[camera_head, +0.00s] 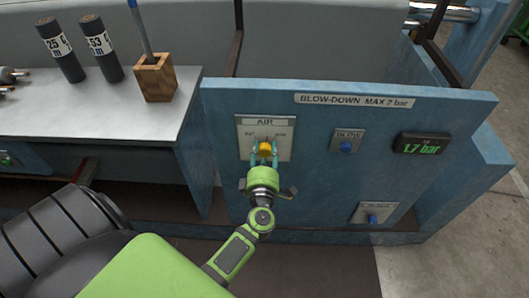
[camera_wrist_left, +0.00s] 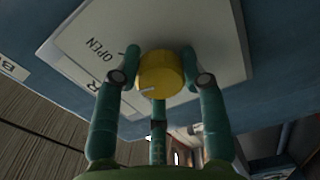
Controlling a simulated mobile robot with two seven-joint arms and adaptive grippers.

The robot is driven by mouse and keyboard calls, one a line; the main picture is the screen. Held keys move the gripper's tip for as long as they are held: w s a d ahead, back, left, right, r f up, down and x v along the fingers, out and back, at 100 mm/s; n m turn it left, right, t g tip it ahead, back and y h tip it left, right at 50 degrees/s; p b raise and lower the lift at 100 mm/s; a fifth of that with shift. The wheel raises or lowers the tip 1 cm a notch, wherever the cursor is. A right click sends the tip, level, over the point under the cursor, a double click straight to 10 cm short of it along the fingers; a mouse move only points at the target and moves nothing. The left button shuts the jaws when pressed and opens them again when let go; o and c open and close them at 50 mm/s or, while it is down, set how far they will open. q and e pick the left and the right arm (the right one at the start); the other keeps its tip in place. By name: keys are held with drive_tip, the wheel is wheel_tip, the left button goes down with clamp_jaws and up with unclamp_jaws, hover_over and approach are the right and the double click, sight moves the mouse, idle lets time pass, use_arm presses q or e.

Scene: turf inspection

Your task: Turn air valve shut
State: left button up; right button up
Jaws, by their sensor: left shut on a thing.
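The air valve is a round yellow knob (camera_head: 265,148) on a pale plate (camera_head: 284,128) marked AIR, on the blue panel. In the left wrist view the yellow knob (camera_wrist_left: 161,73) carries a white pointer mark at its lower left. The word OPEN shows on the plate (camera_wrist_left: 85,35) to its left. My left gripper (camera_head: 265,155) reaches up to the knob from below and is shut on it. In the left wrist view the teal fingers of the left gripper (camera_wrist_left: 160,80) sit on both sides of the knob. My right gripper is not in view.
The blue panel (camera_head: 330,190) also holds a BLOW button (camera_head: 347,147), a display (camera_head: 422,144) reading 1.7 bar and a lower blue button (camera_head: 373,219). A grey bench (camera_head: 110,125) at left bears two dark cylinders (camera_head: 62,52) and a wooden pen holder (camera_head: 155,78).

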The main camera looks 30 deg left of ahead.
use_arm(q)
drive_tip(key=n+b, duration=0.1)
drive_tip(key=n, duration=0.4)
drive_tip(key=shift+f+n+b, duration=0.1)
drive_tip(key=shift+n+b, duration=0.2)
drive_tip(key=n+b, duration=0.1)
drive_tip(key=n, duration=0.4)
drive_tip(key=shift+n+b, duration=0.3)
drive_tip(key=shift+b, duration=0.1)
drive_tip(key=o, duration=1.2)
drive_tip(key=shift+c, duration=0.2)
